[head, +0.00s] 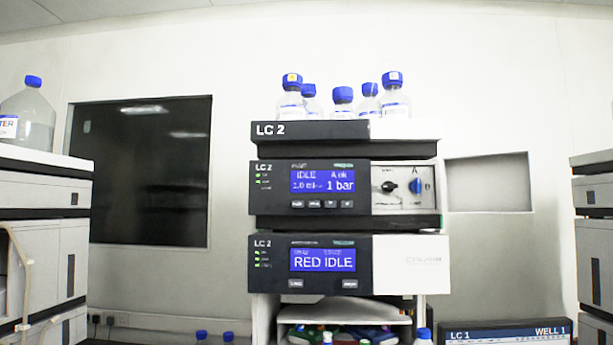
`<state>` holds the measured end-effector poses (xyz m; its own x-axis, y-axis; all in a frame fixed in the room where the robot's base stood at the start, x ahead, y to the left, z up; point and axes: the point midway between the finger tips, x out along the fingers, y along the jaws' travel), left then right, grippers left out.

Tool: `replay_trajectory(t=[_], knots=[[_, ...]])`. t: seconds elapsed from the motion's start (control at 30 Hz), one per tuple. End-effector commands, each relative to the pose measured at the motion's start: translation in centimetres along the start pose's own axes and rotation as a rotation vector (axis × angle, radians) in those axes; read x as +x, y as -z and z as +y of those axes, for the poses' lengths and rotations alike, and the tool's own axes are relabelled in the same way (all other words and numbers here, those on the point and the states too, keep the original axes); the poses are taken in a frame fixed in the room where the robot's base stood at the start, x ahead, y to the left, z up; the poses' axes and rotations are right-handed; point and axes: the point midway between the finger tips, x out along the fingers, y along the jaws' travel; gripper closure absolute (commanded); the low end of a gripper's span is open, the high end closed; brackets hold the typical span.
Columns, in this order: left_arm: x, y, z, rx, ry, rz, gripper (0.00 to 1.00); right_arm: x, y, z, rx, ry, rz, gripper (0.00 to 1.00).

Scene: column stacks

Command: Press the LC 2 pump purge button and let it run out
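The LC 2 stack stands in the middle of the head view. Its pump module (405,175) has a blue display (322,181) that reads IDLE and 1 bar. To the right of the display are a black knob (389,187) and a blue knob (416,186). The module below has a display (322,260) reading RED IDLE, with two buttons under it. Neither of my grippers is in view.
Several blue-capped bottles (342,104) stand on the top tray (310,131). Other stacks stand at the left (40,240) and right (597,240) edges.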

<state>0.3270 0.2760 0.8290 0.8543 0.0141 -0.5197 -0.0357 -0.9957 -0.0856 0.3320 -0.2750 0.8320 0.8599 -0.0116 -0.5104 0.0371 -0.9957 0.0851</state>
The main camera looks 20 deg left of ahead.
Motion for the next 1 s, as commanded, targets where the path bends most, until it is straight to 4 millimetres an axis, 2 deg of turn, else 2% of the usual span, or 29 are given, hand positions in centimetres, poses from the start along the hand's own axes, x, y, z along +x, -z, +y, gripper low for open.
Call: replay_trajectory(t=[0.47, 1.0], knots=[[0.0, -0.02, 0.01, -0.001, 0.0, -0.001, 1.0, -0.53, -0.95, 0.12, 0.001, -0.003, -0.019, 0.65], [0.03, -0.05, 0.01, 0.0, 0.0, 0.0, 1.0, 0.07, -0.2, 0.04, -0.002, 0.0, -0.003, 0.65]])
